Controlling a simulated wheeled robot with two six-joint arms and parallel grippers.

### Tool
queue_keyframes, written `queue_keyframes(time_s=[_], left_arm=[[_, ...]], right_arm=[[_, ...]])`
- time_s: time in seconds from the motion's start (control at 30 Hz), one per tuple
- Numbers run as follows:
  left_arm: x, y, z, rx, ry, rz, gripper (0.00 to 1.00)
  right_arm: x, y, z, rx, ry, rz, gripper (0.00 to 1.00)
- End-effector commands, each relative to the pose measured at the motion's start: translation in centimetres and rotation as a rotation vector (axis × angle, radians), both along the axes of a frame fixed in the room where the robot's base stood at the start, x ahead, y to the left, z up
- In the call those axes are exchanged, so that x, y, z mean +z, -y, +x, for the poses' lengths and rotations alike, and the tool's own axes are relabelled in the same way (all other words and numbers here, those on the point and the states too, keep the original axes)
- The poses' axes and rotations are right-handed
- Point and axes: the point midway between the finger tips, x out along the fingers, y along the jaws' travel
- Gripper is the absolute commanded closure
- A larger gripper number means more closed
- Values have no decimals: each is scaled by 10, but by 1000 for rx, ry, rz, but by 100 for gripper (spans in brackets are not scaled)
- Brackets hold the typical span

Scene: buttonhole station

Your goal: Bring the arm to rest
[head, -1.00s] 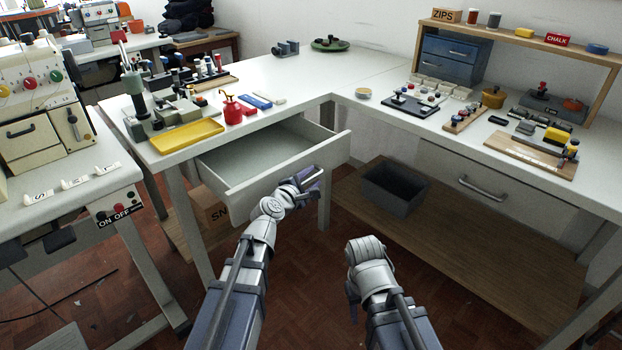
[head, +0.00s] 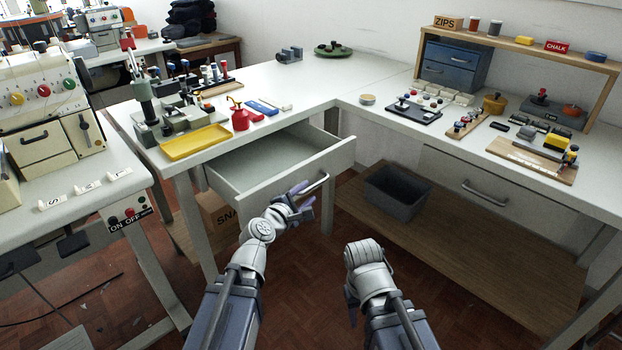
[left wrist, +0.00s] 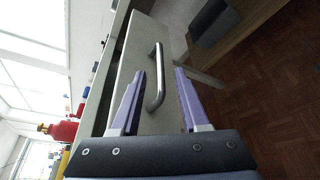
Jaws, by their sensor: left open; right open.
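The pale grey drawer (head: 285,178) under the left worktop stands open, and its inside looks empty. Its metal bar handle (head: 317,184) shows on the front face. My left gripper (head: 303,197) is open and empty, just in front of the handle. In the left wrist view the handle (left wrist: 155,78) appears between the two purple fingers of my left gripper (left wrist: 159,84), with no finger closed on it. My right gripper (head: 351,308) hangs low in front of the benches, pointing down, with nothing seen in it; its fingers are partly hidden by the wrist.
A grey bin (head: 397,192) stands on the wooden lower shelf (head: 470,245) at right. A yellow tray (head: 196,142) and a red oil can (head: 238,115) sit on the left worktop. A sewing machine table (head: 85,205) is at far left.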

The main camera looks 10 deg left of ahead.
Motion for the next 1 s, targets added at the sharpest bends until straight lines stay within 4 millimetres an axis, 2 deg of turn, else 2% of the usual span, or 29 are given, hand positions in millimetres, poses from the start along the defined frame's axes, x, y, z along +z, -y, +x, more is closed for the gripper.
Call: queue_keyframes(time_s=[0.17, 0.27, 0.37, 0.4, 0.5, 0.63, 0.8, 0.93, 1.0], left_arm=[[-5, 10, -3, -40, -9, 50, 55], [-24, 38, -16, -173, -34, 213, 55], [-61, 78, -46, -422, -76, 509, 55], [-80, 92, -63, -551, -96, 652, 55], [-122, 106, -109, -860, -147, 974, 55], [-155, 98, -157, -1195, -213, 1273, 55], [-171, 73, -204, -1553, -310, 1527, 55], [-170, 50, -233, -1799, -401, 1657, 55], [-146, 49, -232, -1792, -399, 1651, 55]], right_arm=[[0, 0, 0, 0, 0, 0, 50], [0, 0, 0, 0, 0, 0, 50], [0, 0, 0, 0, 0, 0, 50], [0, 0, 0, 0, 0, 0, 50], [0, 0, 0, 0, 0, 0, 50], [0, 0, 0, 0, 0, 0, 50], [0, 0, 0, 0, 0, 0, 50], [0, 0, 0, 0, 0, 0, 50], [24, 0, 0, 0, 0, 1, 50]])
